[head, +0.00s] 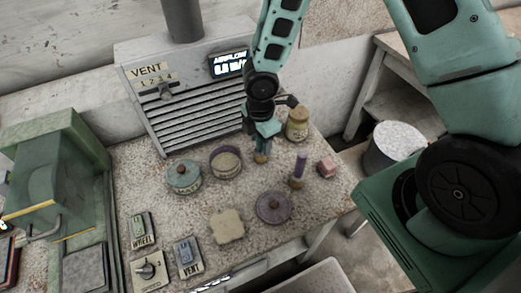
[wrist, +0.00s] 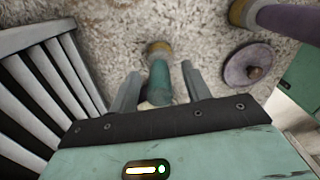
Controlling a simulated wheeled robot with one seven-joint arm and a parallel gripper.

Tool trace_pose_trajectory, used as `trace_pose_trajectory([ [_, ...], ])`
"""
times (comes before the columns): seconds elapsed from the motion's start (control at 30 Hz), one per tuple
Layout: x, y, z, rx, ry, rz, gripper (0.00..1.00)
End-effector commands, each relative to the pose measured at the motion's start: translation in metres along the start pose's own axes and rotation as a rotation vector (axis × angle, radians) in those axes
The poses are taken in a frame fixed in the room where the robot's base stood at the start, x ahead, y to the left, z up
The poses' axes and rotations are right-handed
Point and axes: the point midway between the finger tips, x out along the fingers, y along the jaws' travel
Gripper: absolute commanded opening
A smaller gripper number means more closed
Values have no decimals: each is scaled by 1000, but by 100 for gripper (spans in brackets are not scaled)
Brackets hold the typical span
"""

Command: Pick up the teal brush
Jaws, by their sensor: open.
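The teal brush (wrist: 159,82) stands on the speckled table top (wrist: 108,30), with a yellowish lower end and a teal handle. In the wrist view its handle lies between the two fingers of my gripper (wrist: 160,70), with a gap seen on both sides. My gripper is open. In the head view my gripper (head: 263,133) is above the brush's yellowish end (head: 261,158) and hides most of the handle.
A purple brush (head: 299,171) and a purple lid (head: 273,207) stand to the right. A bowl (head: 226,164), a teal pot (head: 183,177) and a tan jar (head: 297,123) are close by. The slatted vent unit (head: 195,115) rises behind. A pink block (head: 326,168) lies near the right edge.

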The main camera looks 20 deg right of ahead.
Motion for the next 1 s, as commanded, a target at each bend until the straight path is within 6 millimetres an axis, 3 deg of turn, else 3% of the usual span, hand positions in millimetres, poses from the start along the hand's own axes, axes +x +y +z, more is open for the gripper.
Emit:
trace_pose_trajectory([
  [0.3,6,0,0,1,0,0,45],
  [0.47,6,0,0,1,0,0,1],
  [0.77,4,0,0,2,0,1,0],
  [1.0,-29,2,1,6,1,5,0],
])
